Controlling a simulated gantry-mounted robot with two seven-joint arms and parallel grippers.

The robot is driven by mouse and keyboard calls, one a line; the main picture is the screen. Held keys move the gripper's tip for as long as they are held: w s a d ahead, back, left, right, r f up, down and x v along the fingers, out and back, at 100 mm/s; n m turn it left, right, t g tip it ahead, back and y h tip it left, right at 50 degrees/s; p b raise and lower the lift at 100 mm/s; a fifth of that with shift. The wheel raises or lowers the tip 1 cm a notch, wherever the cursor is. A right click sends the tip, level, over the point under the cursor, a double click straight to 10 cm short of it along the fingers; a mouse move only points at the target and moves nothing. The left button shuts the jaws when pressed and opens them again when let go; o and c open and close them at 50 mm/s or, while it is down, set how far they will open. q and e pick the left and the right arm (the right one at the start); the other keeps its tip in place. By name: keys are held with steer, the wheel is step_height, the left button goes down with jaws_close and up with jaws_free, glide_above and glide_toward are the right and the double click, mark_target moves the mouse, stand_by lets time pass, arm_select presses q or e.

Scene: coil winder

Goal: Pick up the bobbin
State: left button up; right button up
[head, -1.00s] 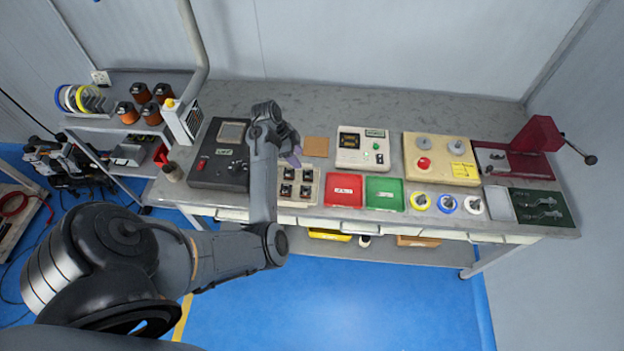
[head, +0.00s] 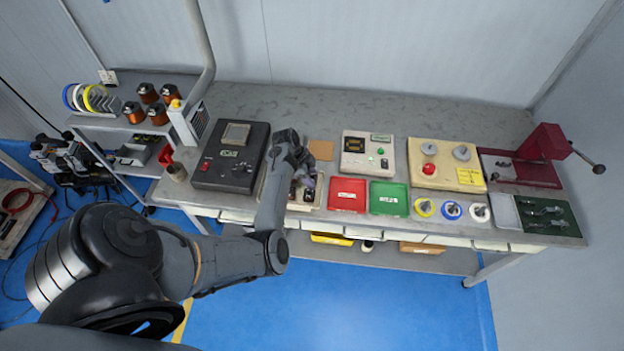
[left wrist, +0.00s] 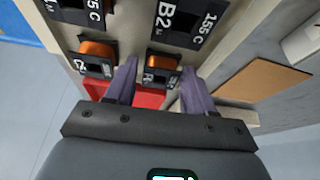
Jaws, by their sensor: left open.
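My left gripper (head: 306,180) is over the pale bobbin tray (head: 313,206) on the bench and hides much of it. In the left wrist view its two purple-grey fingers (left wrist: 160,68) are open. A bobbin (left wrist: 162,64) with orange copper winding and black flanges shows between the fingertips; I cannot tell whether they touch it. Another copper-wound bobbin (left wrist: 98,52) sits to the left, outside the left finger. Black parts marked "155 C" (left wrist: 184,20) stand beyond them in the tray. My right gripper is not in view.
A black control box (head: 230,158) stands left of the tray. A red bin (head: 347,195) and a green bin (head: 389,198) are to its right. A brown pad (head: 321,150) lies behind. A meter box (head: 367,152) and a beige panel (head: 445,162) stand farther right.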

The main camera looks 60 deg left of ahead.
mark_target(316, 177)
arm_select(q)
steer(key=c, duration=0.8)
steer(key=shift+r, duration=0.8)
step_height(316, 177, up, 3)
steer(key=shift+f, duration=0.15)
steer(key=d+r, duration=0.2)
steer(key=d, duration=0.2)
steer(key=d+r, duration=0.2)
steer(key=d, duration=0.1)
steer(key=d+r+p, duration=0.1)
steer(key=d+r, duration=0.1)
steer(key=d, duration=0.2)
steer(key=shift+w+d+r, duration=0.2)
steer(key=shift+d+r, duration=0.1)
steer(key=shift+r, duration=0.1)
